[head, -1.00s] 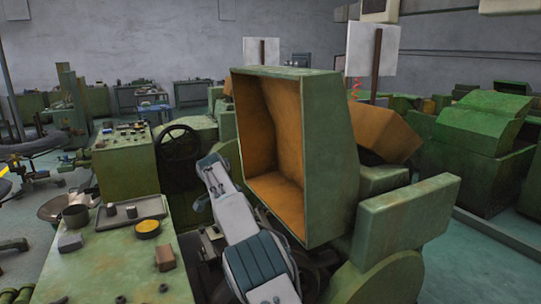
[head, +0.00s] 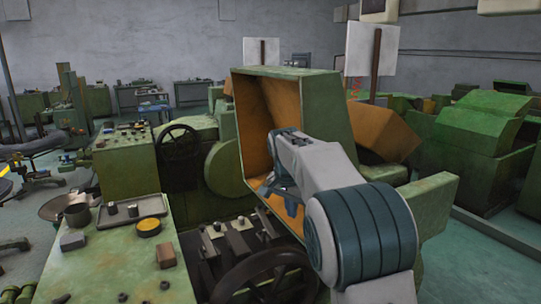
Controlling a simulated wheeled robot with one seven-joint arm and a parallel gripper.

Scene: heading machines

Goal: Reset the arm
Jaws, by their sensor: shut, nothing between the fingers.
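My arm (head: 362,235) rises from the lower right, with its large elbow joint close to the camera. Its forearm reaches up and left. My gripper (head: 284,200) hangs at the far end, small and partly hidden by the wrist, in front of the open orange-lined hood of the green machine (head: 340,115). The gripper is shut and holds nothing that I can see.
A green bench (head: 110,262) at the lower left bears a tray (head: 133,212), a grey cup (head: 77,216), a yellow-topped tin (head: 148,228) and small blocks. A dark handwheel (head: 178,150) stands behind. More green machines (head: 485,135) fill the right.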

